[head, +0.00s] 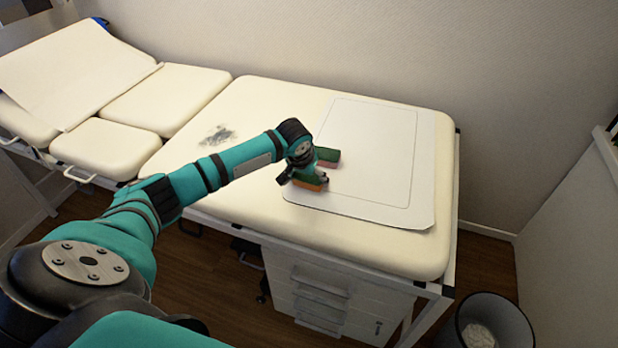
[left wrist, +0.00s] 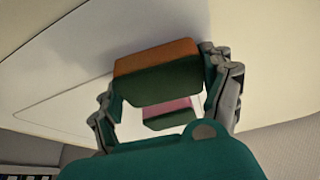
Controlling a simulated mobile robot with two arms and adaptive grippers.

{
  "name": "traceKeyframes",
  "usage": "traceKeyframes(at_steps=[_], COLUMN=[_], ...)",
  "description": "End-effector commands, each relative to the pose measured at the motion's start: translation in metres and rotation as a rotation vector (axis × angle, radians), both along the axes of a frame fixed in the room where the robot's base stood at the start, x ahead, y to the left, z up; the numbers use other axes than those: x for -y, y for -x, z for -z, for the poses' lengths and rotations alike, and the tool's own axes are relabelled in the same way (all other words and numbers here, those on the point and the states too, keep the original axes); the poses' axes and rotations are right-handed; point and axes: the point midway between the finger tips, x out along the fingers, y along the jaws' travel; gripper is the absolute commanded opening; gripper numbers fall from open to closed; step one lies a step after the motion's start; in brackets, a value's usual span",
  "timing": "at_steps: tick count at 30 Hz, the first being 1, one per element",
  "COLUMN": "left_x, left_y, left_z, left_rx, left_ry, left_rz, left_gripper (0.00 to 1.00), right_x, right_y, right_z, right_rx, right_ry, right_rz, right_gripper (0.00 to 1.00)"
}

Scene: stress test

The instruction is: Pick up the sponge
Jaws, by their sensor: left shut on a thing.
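Two sponges are in view. One sponge, green with an orange side (head: 311,186), is at my left gripper (head: 304,177), over the white sheet near its left edge. In the left wrist view this orange-and-green sponge (left wrist: 158,70) sits between the two fingers of my left gripper (left wrist: 162,82), which is shut on it. I cannot tell whether it is clear of the sheet. The other sponge, green with a pink side (head: 328,155), lies just behind the gripper, partly hidden by it. It also shows between the fingers in the left wrist view (left wrist: 169,114), apart from the held sponge. My right gripper is not in view.
The white sheet (head: 400,212) lies on a cream padded table (head: 270,100), with free room to the right. A padded couch (head: 160,98) adjoins at left. A wall stands behind; a bin (head: 508,318) is on the floor.

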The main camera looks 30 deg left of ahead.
Motion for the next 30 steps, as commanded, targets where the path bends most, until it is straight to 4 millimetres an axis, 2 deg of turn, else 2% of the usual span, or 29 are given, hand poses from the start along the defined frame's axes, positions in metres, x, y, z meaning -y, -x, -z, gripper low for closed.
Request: traceKeyframes(at_steps=[8, 14, 30], left_x=[0.0, 0.0, 0.103], left_y=[-0.001, -0.001, 0.079], left_z=[-0.011, -0.036, -0.047], left_rx=[0.002, 0.003, -0.001], left_ry=[0.001, 0.0, 0.002], left_rz=[0.0, 0.0, 0.004], left_gripper=[0.71, 0.71, 0.71], right_x=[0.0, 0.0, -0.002], right_y=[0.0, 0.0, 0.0], right_z=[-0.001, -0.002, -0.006], right_rx=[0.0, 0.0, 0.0], right_ry=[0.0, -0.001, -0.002], right_rz=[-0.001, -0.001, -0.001], right_gripper=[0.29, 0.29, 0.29])
